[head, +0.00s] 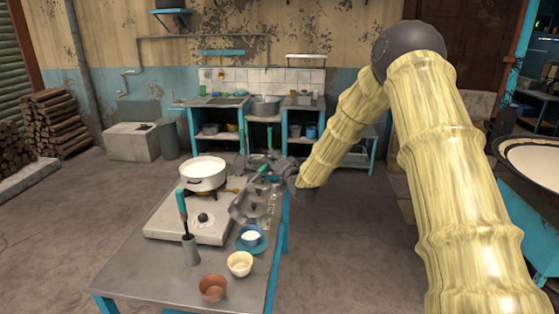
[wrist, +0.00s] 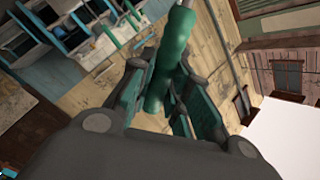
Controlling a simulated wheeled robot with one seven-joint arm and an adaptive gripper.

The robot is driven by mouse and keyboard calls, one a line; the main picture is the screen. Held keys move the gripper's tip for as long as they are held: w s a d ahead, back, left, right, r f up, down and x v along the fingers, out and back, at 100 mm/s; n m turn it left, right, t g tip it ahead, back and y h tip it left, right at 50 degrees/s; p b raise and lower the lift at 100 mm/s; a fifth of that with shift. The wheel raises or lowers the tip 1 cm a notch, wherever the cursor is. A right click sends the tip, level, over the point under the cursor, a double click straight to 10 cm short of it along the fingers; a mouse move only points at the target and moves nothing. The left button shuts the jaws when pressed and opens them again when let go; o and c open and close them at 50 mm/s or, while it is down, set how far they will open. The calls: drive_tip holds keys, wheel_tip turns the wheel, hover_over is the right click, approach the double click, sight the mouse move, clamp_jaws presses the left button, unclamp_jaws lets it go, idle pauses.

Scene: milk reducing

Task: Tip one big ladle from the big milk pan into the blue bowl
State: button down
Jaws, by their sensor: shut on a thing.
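The big white milk pan (head: 203,181) sits on the stove, with white milk inside. My gripper (head: 274,169) is at the table's far right edge, to the right of the pan. In the wrist view, my gripper (wrist: 160,95) is shut on a green handle (wrist: 172,60). In the head view, a grey metal shape (head: 248,207), perhaps the ladle's cup, shows below my gripper; its outline is hard to tell. The blue bowl (head: 241,246) stands just below that shape in the picture, with white inside; I cannot tell whether it is milk.
The pale stove (head: 165,224) stands on the grey table (head: 150,285). A green-handled tool stands upright in a metal holder (head: 191,252). A cream bowl (head: 240,270) and a brown bowl (head: 212,291) are near the front. Bare tabletop lies at the front left.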

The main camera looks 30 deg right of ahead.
drive_tip(key=a+r+n, duration=0.3)
drive_tip(key=a+n, duration=0.2)
drive_tip(key=a, duration=0.5)
drive_tip(key=a+r+n, duration=0.4)
drive_tip(key=a+n, duration=0.1)
drive_tip(key=a, duration=0.4)
drive_tip(key=shift+s+a, duration=0.2)
drive_tip(key=shift+a, duration=0.2)
idle(0.4)
